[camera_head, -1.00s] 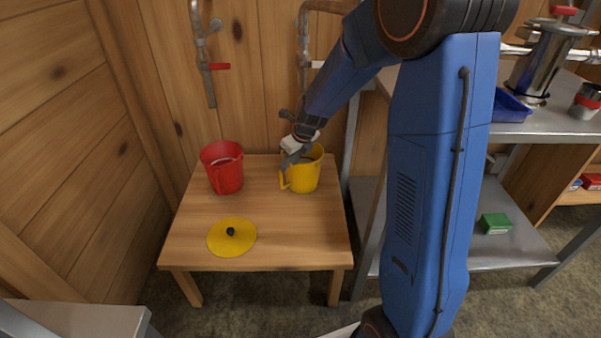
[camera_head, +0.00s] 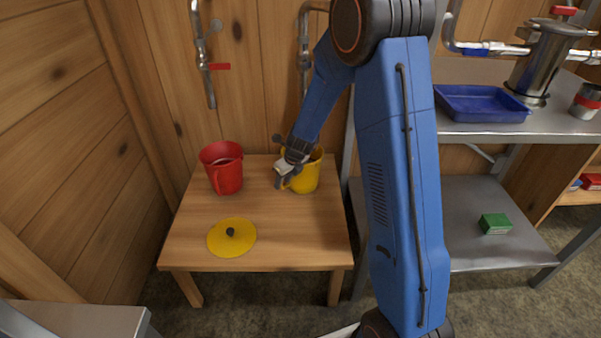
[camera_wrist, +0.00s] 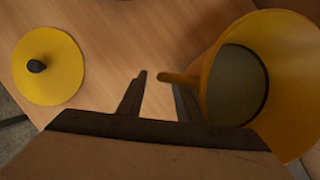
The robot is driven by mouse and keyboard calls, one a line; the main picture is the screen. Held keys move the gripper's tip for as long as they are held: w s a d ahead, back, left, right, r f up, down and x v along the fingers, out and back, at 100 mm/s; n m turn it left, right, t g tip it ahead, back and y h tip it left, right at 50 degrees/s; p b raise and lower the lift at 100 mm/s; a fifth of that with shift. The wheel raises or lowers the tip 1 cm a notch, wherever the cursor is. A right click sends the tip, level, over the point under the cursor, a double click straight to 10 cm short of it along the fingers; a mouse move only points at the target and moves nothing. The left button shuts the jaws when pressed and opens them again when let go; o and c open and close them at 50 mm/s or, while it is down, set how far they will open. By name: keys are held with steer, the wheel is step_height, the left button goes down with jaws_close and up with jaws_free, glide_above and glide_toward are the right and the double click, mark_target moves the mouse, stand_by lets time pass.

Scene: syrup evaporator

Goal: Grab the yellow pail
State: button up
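The yellow pail (camera_head: 309,174) stands upright at the back right of the small wooden table. In the wrist view the pail (camera_wrist: 285,75) is at the right, with its handle (camera_wrist: 178,78) sticking out to the left and a greyish inside. My gripper (camera_head: 283,180) is at the pail's left side, by the handle. In the wrist view my gripper (camera_wrist: 160,85) is open, with a gap between its two dark fingers. The right finger is close to the handle and the pail wall; I cannot tell whether it touches. Part of the pail is hidden by my wrist in the head view.
A red pail (camera_head: 224,168) stands at the table's back left. A yellow lid (camera_head: 231,238) with a black knob lies on the wooden table (camera_head: 290,235). A metal shelf (camera_head: 475,255) with a blue tray (camera_head: 482,104) and a green box (camera_head: 495,223) is at the right.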

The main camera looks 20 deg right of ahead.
steer(key=shift+w+a+f, duration=0.1)
steer(key=shift+w+f, duration=0.15)
steer(key=shift+f, duration=0.4)
jaws_close()
stand_by(1.0)
